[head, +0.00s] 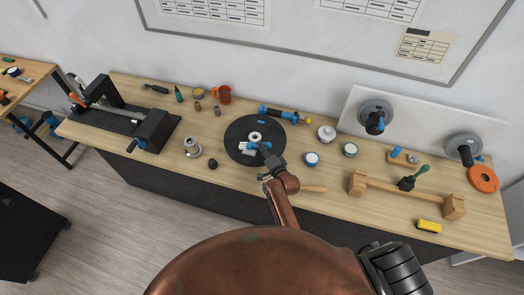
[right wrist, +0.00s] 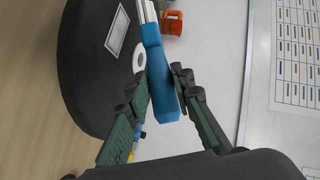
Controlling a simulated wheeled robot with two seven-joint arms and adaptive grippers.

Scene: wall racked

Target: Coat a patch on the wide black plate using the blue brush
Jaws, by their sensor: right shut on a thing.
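The wide black plate (head: 236,136) is a round dark disc lying on the wooden bench, and it fills the left of the right wrist view (right wrist: 85,75). A pale-edged grey rectangle (right wrist: 116,32) is marked on it. My right gripper (head: 267,158) is over the near part of the plate, shut on the blue brush (right wrist: 158,62). The brush's blue handle is between the fingers and its white bristles point away from the gripper. I cannot tell whether the bristles touch the plate. A white ring (head: 256,137) lies on the plate. My left gripper is not in view.
An orange mug (head: 224,94) and a blue-and-yellow tool (head: 283,114) stand behind the plate. A metal pot (head: 192,147) is left of it. Jars, including a blue-banded one (head: 312,159), are to the right. A wooden rail (head: 405,191) is further right.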

